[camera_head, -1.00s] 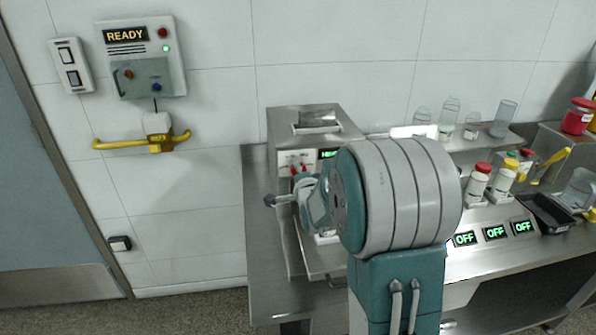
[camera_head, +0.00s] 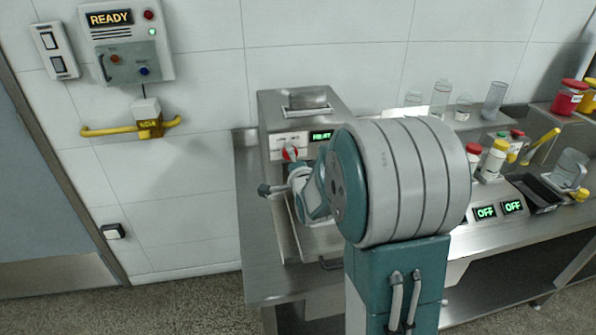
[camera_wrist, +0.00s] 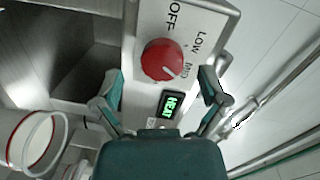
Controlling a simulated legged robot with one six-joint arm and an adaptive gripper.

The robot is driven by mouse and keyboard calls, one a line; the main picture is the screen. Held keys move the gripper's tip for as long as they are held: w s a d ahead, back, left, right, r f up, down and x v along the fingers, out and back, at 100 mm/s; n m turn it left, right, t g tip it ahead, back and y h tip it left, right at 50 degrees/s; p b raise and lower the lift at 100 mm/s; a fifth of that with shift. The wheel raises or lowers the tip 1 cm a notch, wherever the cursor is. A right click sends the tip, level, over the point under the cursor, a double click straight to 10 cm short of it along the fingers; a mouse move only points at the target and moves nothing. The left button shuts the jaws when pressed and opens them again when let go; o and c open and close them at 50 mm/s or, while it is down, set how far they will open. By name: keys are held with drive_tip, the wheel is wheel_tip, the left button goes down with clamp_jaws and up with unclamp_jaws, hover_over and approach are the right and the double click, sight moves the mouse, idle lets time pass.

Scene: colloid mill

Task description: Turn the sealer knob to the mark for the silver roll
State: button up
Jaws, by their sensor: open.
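The sealer (camera_head: 270,108) is a steel box on the bench, with a red knob (camera_head: 290,153) and a lit green display on its front panel. In the wrist view the round red knob (camera_wrist: 162,60) sits on a pale panel marked OFF, LOW and MID. Its white pointer line slants down-right, near the MID label; any further mark is hidden or out of view. My gripper (camera_wrist: 161,92) is open, with its fingers apart on either side below the knob and not touching it. In the head view my arm hides most of the gripper. I cannot identify a silver roll.
A green HEAT display (camera_wrist: 170,105) is beside the knob. A white, red-rimmed round container (camera_wrist: 38,140) lies at lower left in the wrist view. Bottles, glassware and a black tray (camera_head: 537,194) crowd the bench at right. A yellow handle (camera_head: 105,131) is on the left wall.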

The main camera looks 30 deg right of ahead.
drive_tip(key=v, duration=0.9)
drive_tip(key=shift+s, duration=0.25)
drive_tip(key=shift+f, duration=0.1)
